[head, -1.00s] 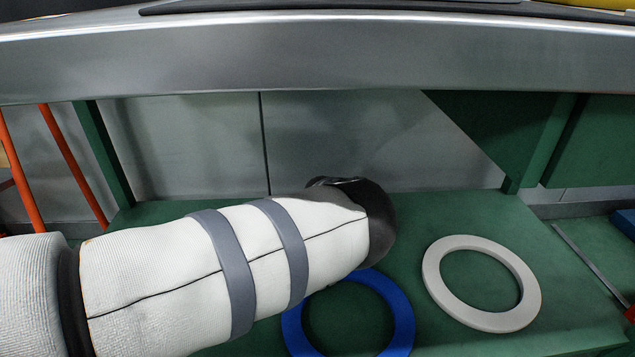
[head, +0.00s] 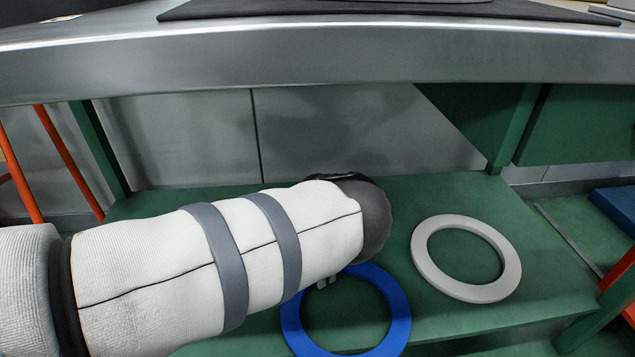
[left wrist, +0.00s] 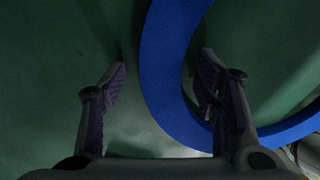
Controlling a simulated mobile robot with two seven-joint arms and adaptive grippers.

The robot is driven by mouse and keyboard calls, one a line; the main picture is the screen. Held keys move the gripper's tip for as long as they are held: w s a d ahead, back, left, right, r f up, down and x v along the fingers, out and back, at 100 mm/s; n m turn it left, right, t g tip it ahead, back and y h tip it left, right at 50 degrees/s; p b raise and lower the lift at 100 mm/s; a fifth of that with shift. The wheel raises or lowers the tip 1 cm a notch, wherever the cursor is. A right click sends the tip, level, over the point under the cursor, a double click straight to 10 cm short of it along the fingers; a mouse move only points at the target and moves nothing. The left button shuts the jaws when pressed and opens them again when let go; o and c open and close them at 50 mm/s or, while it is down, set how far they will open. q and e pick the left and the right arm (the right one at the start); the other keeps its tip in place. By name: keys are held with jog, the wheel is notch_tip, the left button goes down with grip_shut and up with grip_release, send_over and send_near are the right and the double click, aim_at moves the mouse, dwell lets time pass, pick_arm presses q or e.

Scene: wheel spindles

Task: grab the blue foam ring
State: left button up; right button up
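The blue foam ring (head: 399,308) lies flat on the green lower shelf, in the middle bottom of the head view. My left arm covers part of its upper left edge. Small parts of my left gripper (head: 328,282) show below the dark wrist, over that edge. In the left wrist view, the blue ring (left wrist: 160,85) has its band running between the two spread fingers of my open left gripper (left wrist: 162,66). One finger is on the hole side, the other over the green shelf outside. I cannot tell whether either finger touches the ring. My right gripper is not in view.
A white ring (head: 425,262) lies to the right of the blue one on the green shelf (head: 440,200). A metal tabletop edge (head: 320,58) runs above the shelf. Green supports (head: 515,125) stand at the back right, and orange legs (head: 68,160) at the left.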

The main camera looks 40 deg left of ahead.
pick_arm(q)
notch_tip(320, 180, up, 12)
dwell(0.6)
